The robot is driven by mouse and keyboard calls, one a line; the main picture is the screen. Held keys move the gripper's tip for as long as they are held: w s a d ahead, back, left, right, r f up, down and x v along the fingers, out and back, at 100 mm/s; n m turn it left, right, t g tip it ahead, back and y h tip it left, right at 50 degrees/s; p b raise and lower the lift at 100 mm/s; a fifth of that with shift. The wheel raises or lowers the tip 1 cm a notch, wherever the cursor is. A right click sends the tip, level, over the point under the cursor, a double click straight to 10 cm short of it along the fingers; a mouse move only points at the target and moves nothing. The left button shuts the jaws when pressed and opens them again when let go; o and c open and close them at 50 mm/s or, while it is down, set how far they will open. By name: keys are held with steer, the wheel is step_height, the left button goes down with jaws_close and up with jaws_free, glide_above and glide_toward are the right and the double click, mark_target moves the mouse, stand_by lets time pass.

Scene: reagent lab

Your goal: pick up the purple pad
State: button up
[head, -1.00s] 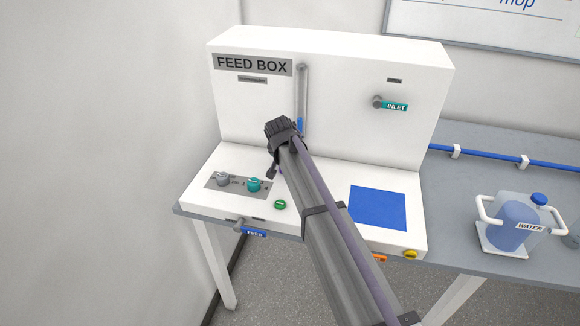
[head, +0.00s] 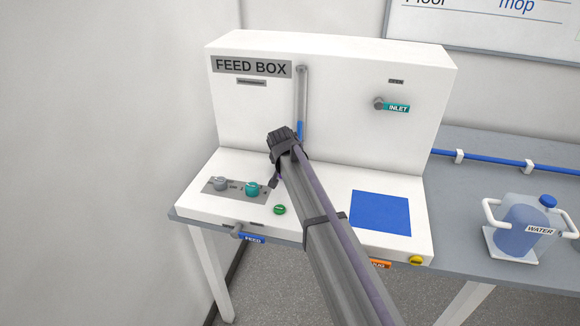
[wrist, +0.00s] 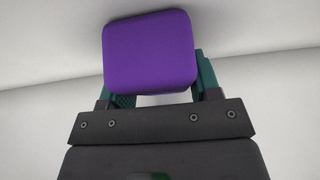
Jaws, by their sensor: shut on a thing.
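The purple pad (wrist: 150,52) is a rounded block between the fingers of my gripper (wrist: 158,98) in the wrist view. The green fingers show on both sides of its lower edge, and my gripper is shut on it. A plain pale surface lies behind the pad. In the head view my arm reaches up over the feed box, and the arm hides the pad and the fingers there.
A water jug (head: 525,222) stands on the grey bench (head: 480,166) at right. A blue pipe (head: 500,162) runs along the bench.

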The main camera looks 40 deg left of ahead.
steer(key=shift+c, duration=0.3)
steer(key=shift+s+r+p, duration=0.2)
steer(key=shift+r+p, duration=0.3)
steer(key=shift+p, duration=0.1)
step_height(320, 180, up, 7)
steer(key=p, duration=0.6)
steer(key=shift+d+f+p, duration=0.1)
steer(key=shift+p, duration=0.25)
steer(key=s+d, duration=0.4)
steer(key=s, duration=0.5)
steer(key=s+d, duration=0.4)
steer(key=s, duration=0.5)
steer(key=shift+f+b, duration=0.4)
steer(key=shift+b, duration=0.05)
